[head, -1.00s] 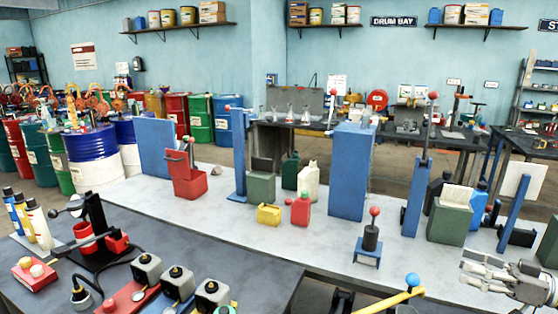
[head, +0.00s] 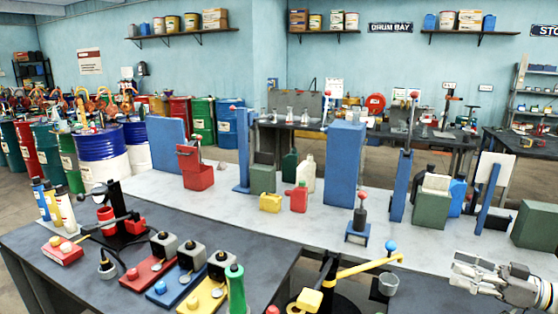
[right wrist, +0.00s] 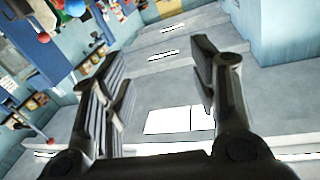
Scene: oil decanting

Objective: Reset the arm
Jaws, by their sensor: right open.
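My right gripper (head: 470,273) is at the lower right of the head view, beyond the right end of the dark front table. Its fingers point left, apart and empty. In the right wrist view the two fingers (right wrist: 160,95) are spread wide, with only blurred room surfaces between them. The nearest thing to it is a yellow lever arm (head: 355,269) with a blue ball and a small grey cup (head: 388,284), left of the fingertips and apart from them. My left gripper is not in view.
A pale bench (head: 330,222) crosses the middle, with a red can (head: 298,199), a yellow can (head: 270,202) and a tall blue block (head: 345,165). The dark front table (head: 130,275) holds several pump units and a green bottle (head: 235,289). Drums (head: 102,158) stand at the left.

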